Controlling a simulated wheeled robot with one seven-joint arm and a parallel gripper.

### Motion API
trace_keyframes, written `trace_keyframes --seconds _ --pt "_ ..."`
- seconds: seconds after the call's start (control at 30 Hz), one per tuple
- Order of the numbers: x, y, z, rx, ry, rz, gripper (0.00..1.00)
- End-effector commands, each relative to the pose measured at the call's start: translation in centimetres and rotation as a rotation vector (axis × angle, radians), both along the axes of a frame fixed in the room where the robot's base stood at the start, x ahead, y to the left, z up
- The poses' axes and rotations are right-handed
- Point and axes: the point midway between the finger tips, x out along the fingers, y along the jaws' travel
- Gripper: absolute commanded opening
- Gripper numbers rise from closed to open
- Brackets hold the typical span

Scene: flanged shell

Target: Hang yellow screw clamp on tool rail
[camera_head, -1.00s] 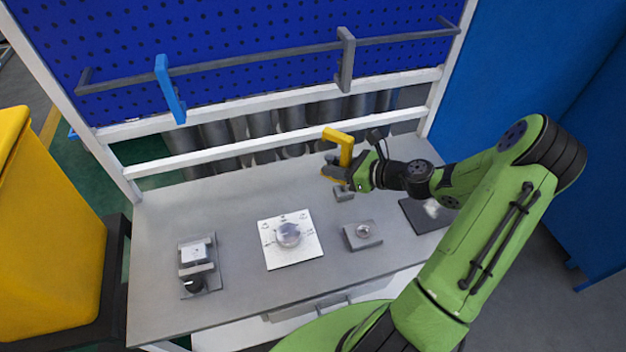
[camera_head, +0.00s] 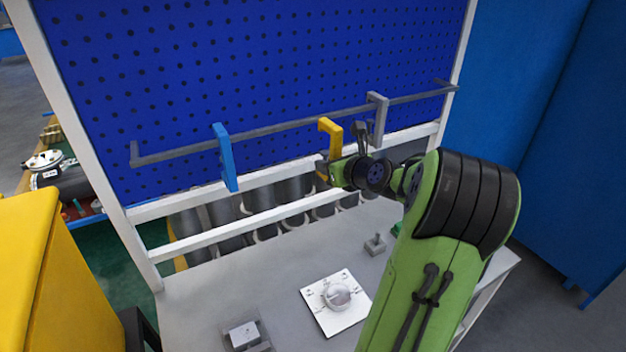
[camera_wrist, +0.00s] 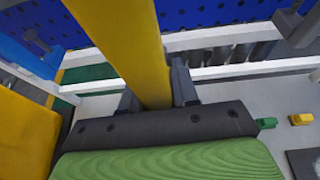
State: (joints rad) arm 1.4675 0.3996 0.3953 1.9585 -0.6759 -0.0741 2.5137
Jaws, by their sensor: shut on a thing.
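The yellow screw clamp (camera_head: 334,135) is held upright in my gripper (camera_head: 325,168), its hooked top close to the tool rail. In the wrist view its yellow bar (camera_wrist: 135,45) rises between the two fingers of my gripper (camera_wrist: 158,88). The grey tool rail (camera_head: 275,129) runs across the blue pegboard. The clamp's hook appears just in front of or at the rail, between the blue clamp and the grey clamp; I cannot tell whether it touches. The clamp's lower end is hidden by my gripper.
A blue clamp (camera_head: 226,158) hangs on the rail to the left, and a grey clamp (camera_head: 379,118) hangs close on the right. The grey workbench (camera_head: 270,275) below carries a white plate (camera_head: 322,314) with a round part. A yellow bin (camera_head: 28,270) stands at left.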

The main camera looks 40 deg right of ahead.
Motion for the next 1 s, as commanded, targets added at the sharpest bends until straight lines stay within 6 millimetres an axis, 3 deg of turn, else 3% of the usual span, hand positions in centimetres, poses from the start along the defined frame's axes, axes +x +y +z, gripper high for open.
trace_keyframes --seconds 0.1,0.37,1.0 --pt "-0.5 -0.8 1.2 -0.004 -0.003 -0.034 0.00" --pt "-0.3 -1.3 1.7 -0.003 -0.003 -0.051 0.00" --pt "5.1 -2.9 1.7 -0.002 -0.004 -0.049 0.00"
